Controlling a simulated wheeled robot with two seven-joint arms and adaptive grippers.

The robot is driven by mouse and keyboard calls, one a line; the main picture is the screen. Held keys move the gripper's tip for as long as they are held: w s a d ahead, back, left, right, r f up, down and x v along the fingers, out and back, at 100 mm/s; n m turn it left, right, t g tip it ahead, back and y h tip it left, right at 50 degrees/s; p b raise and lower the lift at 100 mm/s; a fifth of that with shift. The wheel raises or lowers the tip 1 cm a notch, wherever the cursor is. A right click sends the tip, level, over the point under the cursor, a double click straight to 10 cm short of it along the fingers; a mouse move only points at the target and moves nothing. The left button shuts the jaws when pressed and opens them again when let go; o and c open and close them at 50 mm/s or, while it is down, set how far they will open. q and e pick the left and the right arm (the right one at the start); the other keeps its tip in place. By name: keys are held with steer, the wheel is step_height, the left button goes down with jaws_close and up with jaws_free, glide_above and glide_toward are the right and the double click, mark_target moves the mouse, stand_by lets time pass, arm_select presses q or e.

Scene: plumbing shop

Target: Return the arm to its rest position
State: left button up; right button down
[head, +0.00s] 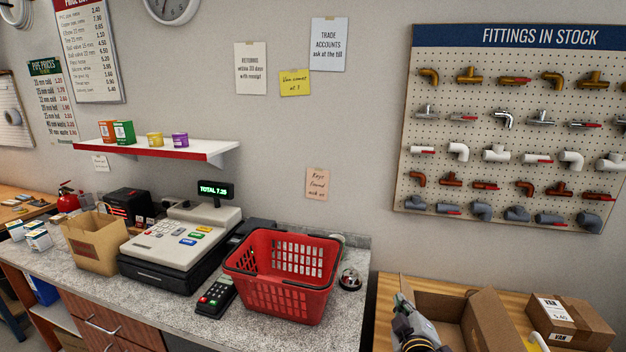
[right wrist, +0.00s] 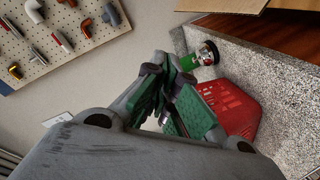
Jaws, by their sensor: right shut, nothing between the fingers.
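My right gripper (head: 408,312) is low in the head view, in front of the open cardboard box on the wooden table, right of the counter. In the right wrist view its green-padded fingers (right wrist: 172,72) are together with nothing seen between them. My left gripper is not in view.
A red basket (head: 281,286) stands on the grey counter (head: 75,263), with a bell (head: 350,279) and card reader (head: 216,297) beside it. A till (head: 172,247) is farther left. An open cardboard box (head: 443,306) and a closed carton (head: 568,322) are at right.

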steer(key=s+f+m+g+y, duration=0.1)
steer(key=s+f+m+g, duration=0.2)
steer(key=s+f+g, duration=0.55)
steer(key=s+f+m+g+y, duration=0.25)
steer(key=s+f, duration=0.65)
steer(key=s, duration=0.6)
step_height(320, 180, down, 37)
steer(key=s+g+b, duration=0.2)
steer(key=s+b, duration=0.1)
steer(key=b, duration=0.2)
steer(key=s+d+f+b, duration=0.1)
steer(key=s+f+b, duration=0.1)
steer(key=s+f, duration=0.9)
steer(key=s+d+f+g+b, duration=0.1)
steer(key=s+d+f+b, duration=0.1)
steer(key=s+f, duration=0.9)
steer(key=shift+d+f+h+b, duration=0.3)
steer(key=shift+f+h+b, duration=0.2)
steer(key=shift+f, duration=1.15)
steer(key=shift+s+m, duration=0.1)
steer(key=shift+m, duration=0.15)
